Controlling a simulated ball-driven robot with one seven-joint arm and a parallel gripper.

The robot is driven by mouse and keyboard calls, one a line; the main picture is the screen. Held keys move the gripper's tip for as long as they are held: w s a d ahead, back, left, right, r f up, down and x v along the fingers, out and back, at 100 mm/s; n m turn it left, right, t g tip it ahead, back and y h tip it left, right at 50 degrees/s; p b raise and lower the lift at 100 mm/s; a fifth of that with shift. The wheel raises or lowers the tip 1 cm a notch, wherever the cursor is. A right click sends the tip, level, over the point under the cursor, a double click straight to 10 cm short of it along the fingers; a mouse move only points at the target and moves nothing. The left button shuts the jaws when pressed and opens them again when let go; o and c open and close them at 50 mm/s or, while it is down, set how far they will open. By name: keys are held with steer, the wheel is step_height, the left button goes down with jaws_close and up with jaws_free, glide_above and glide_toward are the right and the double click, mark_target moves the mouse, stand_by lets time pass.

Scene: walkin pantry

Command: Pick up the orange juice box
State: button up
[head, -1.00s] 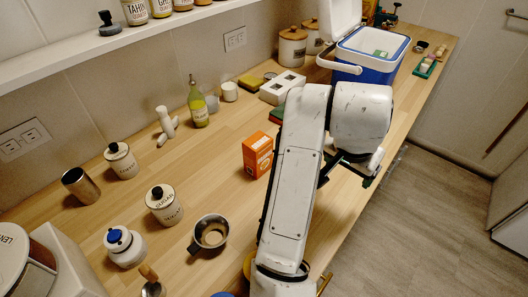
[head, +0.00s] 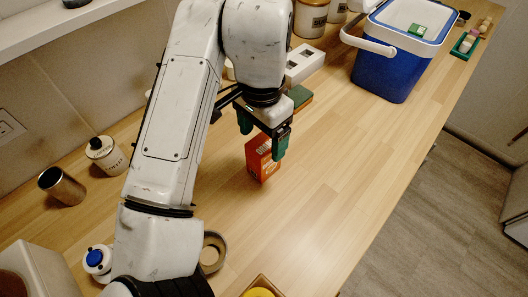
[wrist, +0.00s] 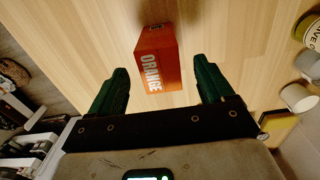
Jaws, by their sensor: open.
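The orange juice box (head: 259,160) stands on the wooden counter, partly behind my gripper in the head view. In the wrist view the box (wrist: 160,62) shows its "ORANGE" lettering and lies between and just beyond the two green fingers. My gripper (head: 263,145) is open and empty, with its fingers pointing down above and beside the box. In the wrist view my gripper (wrist: 159,82) has a finger on each side of the box, with a gap on both sides.
A blue cooler (head: 385,72) with a white rim stands at the back right. A green-topped block (head: 299,97) and a white double-slot item (head: 304,63) sit behind the gripper. A metal cup (head: 61,187) and a lidded jar (head: 106,156) stand left. The counter right of the box is clear.

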steer(key=shift+w+d+f+p, duration=0.1)
steer(key=shift+f+p, duration=0.15)
steer(key=shift+f, duration=1.5)
steer(key=shift+w+f+p, duration=0.1)
steer(key=shift+f+p, duration=0.1)
steer(key=shift+f, duration=1.55)
steer(key=c, duration=1.2)
steer(key=shift+r, duration=0.1)
steer(key=shift+c, duration=0.2)
